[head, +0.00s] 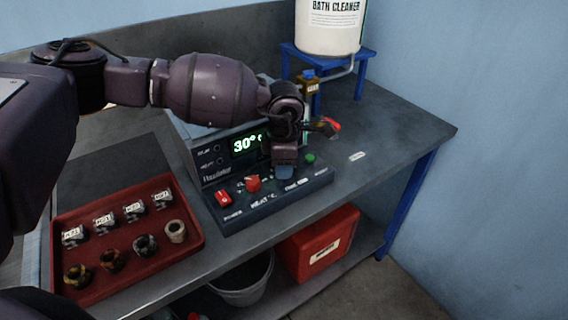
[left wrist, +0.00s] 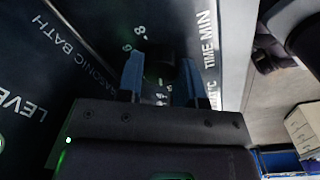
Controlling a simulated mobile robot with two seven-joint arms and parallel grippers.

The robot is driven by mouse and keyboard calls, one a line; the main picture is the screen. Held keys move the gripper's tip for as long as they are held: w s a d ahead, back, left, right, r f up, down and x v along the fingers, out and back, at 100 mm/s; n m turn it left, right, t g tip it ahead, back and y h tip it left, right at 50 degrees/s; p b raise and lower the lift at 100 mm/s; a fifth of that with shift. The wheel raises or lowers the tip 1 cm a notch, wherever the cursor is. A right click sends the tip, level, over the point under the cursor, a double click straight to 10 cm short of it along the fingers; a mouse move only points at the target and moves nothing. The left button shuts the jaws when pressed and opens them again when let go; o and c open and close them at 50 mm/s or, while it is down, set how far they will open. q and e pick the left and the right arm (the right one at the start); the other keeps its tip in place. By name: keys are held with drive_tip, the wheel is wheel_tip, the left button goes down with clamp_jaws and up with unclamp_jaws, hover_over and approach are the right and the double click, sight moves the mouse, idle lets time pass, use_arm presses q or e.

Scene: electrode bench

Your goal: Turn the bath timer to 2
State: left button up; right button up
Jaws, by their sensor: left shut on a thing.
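The bath unit (head: 212,178) stands on the bench, with a lit green display (head: 246,144) that begins with 30°. My left gripper (head: 285,172) points down at its front control panel. In the left wrist view, its two blue fingers (left wrist: 160,78) are shut on the dark timer knob (left wrist: 161,62), one finger on each side. The TIME MIN lettering (left wrist: 210,40) is beside it, and an 8 shows near the left finger. The knob's pointer and the number it faces cannot be made out. In the head view the gripper hides the knob. My right gripper is out of view.
The panel also has a red power switch (head: 222,198), a red heat knob (head: 253,184) and a green button (head: 310,158). A red tray (head: 192,252) with several small parts lies left. A blue stand (head: 368,68) holds the bath cleaner tub (head: 330,32) behind.

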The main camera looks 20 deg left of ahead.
use_arm(q)
drive_tip(key=m, duration=0.3)
drive_tip(key=shift+m+b, duration=0.35)
drive_tip(key=shift+m, duration=0.05)
drive_tip(key=shift+w+m+b, duration=0.1)
drive_tip(key=shift+m+b, duration=0.2)
drive_tip(key=shift+m, duration=1.1)
drive_tip(key=shift+r, duration=0.1)
drive_tip(key=o, duration=0.9)
drive_tip(key=r, duration=1)
drive_tip(key=shift+s+a+r+p, duration=0.1)
drive_tip(key=shift+s+r+p, duration=0.15)
drive_tip(key=shift+r+p, duration=0.1)
